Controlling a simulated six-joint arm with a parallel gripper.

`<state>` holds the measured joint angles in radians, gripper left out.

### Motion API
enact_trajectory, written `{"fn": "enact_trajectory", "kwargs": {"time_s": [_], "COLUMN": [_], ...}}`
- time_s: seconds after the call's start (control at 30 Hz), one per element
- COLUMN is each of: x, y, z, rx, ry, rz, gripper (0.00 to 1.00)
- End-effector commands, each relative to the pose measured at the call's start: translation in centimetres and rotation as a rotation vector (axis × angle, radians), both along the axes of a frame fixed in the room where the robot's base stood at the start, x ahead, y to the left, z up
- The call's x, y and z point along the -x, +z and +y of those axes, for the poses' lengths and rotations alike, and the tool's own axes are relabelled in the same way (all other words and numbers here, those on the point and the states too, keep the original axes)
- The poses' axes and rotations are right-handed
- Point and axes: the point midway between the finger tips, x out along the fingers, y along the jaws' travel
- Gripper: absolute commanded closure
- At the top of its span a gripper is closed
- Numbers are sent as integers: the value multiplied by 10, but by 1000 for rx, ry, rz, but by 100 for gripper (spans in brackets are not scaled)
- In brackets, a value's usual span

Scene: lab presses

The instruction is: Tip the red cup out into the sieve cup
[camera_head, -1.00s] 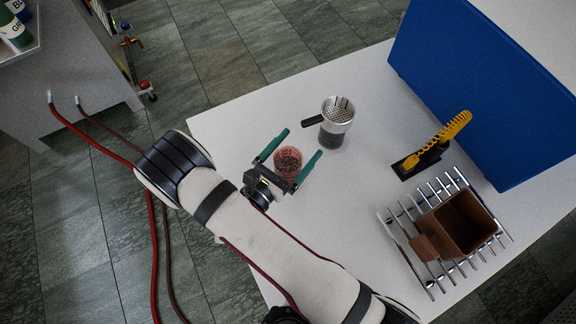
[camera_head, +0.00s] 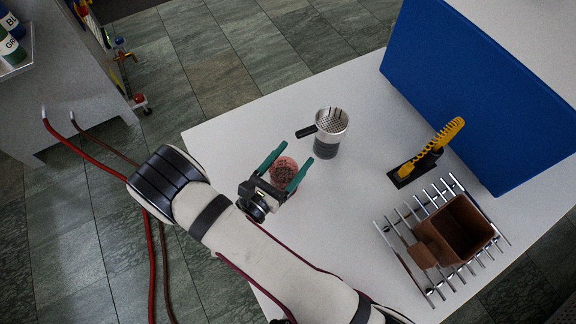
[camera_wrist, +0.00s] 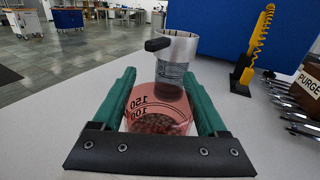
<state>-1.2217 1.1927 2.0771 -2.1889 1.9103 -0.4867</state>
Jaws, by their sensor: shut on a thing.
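The red cup (camera_head: 283,172) is a see-through, pinkish-red cup with dark grains in it. It stands upright on the white table. My gripper (camera_head: 277,165) has its green fingers on either side of the cup and is shut on it; the cup also shows between the fingers in the wrist view (camera_wrist: 158,108). The sieve cup (camera_head: 328,134) stands upright just beyond it, to the upper right, with a perforated metal top and a black handle pointing left. In the wrist view the sieve cup (camera_wrist: 178,58) is right behind the red cup, its lower part partly hidden.
A yellow coiled tool on a black base (camera_head: 424,160) stands to the right. A brown box (camera_head: 458,232) sits on a metal rack (camera_head: 419,284) at the lower right. A blue panel (camera_head: 480,95) closes the table's back right. The table (camera_head: 235,135) is clear left of the cups.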

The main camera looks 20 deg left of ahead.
Motion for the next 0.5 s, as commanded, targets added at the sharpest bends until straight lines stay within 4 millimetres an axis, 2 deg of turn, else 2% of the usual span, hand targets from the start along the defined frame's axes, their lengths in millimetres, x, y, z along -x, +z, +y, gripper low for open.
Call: {"fn": "enact_trajectory", "kwargs": {"time_s": [0.07,0.3,0.4,0.5], "x": [0,0,-1,-10], "y": [11,68,87,107], "z": [0,0,0,-10], "rx": [-3,-4,-4,-6], "ry": [0,0,-3,-43], "rz": [-1,-3,-3,-2], "gripper": [100,100,100,100]}}
